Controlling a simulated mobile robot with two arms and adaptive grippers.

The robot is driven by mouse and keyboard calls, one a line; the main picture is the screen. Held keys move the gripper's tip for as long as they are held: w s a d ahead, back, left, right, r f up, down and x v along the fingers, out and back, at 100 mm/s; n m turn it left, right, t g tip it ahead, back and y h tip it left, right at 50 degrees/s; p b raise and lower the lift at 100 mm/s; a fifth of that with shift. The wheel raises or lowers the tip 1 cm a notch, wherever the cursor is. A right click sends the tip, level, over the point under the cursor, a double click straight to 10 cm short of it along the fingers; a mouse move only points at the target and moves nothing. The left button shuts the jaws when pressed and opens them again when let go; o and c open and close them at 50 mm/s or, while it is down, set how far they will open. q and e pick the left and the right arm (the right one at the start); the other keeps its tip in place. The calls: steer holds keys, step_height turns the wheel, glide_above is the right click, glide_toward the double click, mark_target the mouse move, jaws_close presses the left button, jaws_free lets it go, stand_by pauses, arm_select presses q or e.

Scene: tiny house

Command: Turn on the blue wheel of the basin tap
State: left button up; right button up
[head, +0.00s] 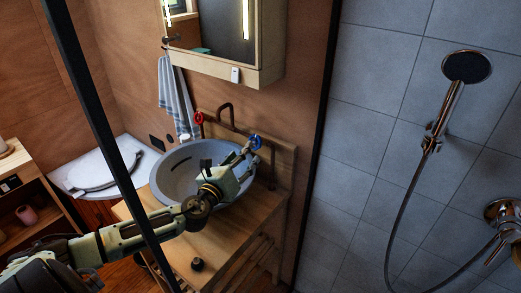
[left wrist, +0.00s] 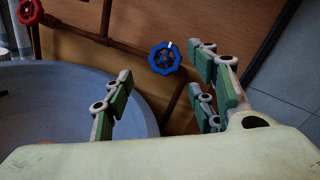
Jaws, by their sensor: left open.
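The blue wheel (head: 255,141) is on the right side of the copper tap pipes behind the basin (head: 165,172). In the left wrist view the blue wheel (left wrist: 165,58) shows clearly, beyond the fingertips and between the two sides of the gripper. My left gripper (head: 241,157) is open and empty over the basin's right rim, close in front of the blue wheel. In the left wrist view its fingers (left wrist: 163,85) are spread wide. Any contact with the wheel cannot be told from the head view. A red wheel (head: 198,118) is on the left pipe. My right gripper is not in view.
The basin sits on a wooden counter (head: 215,245) with a small dark object (head: 197,264) near its front. A mirror cabinet (head: 262,75) hangs above. A dark vertical frame post (head: 95,120) stands near my left arm. A towel (head: 176,95) hangs at left.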

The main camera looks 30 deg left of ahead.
arm_select(q)
steer(key=w, duration=0.2)
steer(key=w+p, duration=0.1)
steer(key=w, duration=0.4)
steer(key=shift+w+a, duration=0.3)
steer(key=shift+a, duration=0.05)
steer(key=shift+c, duration=0.3)
steer(key=c, duration=0.9)
